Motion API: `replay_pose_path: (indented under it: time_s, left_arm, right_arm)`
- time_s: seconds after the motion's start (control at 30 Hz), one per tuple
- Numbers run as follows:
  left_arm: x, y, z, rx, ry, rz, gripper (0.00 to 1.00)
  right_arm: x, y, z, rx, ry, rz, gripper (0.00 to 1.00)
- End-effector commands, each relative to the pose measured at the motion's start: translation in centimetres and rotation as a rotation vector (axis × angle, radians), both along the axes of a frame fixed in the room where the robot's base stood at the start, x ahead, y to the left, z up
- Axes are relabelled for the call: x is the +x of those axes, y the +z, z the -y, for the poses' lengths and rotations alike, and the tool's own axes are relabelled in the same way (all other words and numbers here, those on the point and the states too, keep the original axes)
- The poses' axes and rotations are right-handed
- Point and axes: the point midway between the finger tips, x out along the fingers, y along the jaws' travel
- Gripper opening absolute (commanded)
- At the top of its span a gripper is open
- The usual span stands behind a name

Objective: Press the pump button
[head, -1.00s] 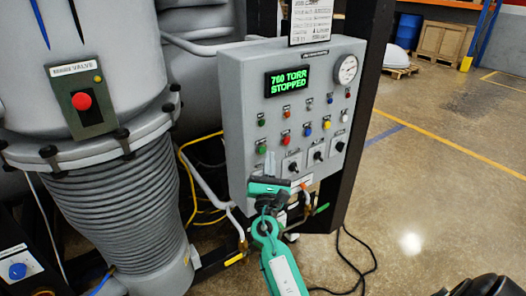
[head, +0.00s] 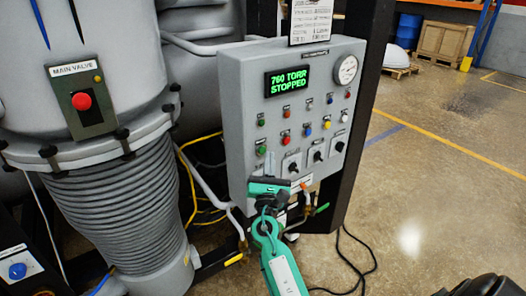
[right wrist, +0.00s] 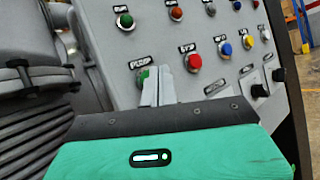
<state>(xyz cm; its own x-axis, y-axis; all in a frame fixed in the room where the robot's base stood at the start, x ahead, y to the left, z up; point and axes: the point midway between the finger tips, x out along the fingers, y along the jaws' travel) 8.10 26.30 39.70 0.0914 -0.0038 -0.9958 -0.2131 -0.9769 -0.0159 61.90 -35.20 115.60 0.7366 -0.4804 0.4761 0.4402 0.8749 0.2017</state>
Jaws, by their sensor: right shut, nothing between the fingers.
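The grey control panel (head: 236,120) stands in the middle of the head view, its display (head: 288,82) reading 760 TORR STOPPED. A green button, which I take for the pump button (head: 262,149), is at the panel's lower left; in the right wrist view the green button (right wrist: 141,77) sits under a label that seems to read PUMP. My right gripper (head: 269,162) is shut and empty, its fingertips just in front of and below that button. In the right wrist view the fingertips (right wrist: 158,75) partly cover it. I cannot tell whether they touch it. My left gripper is not in view.
A red button (right wrist: 193,62) labelled STOP is right of the fingertips. Other coloured buttons, black knobs (head: 293,167) and a round gauge (head: 346,70) share the panel. Left stands a ribbed grey column (head: 115,215) with a main valve box (head: 88,122). The floor at right is open.

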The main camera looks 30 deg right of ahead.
Motion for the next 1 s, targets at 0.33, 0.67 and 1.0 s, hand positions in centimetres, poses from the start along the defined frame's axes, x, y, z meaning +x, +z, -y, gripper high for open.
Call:
replay_pose_path:
  time_s: [0.33, 0.67, 1.0]
  left_arm:
    - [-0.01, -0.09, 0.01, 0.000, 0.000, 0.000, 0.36]
    - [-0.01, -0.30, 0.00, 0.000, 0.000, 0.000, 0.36]
    - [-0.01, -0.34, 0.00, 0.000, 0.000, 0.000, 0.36]
  right_arm:
    - [0.15, -0.02, -0.01, 0.000, 0.000, 0.000, 0.00]
    - [0.86, 0.02, -0.07, 0.000, 0.000, 0.000, 0.00]
    - [0.94, 0.01, -0.07, 0.000, 0.000, 0.000, 0.00]
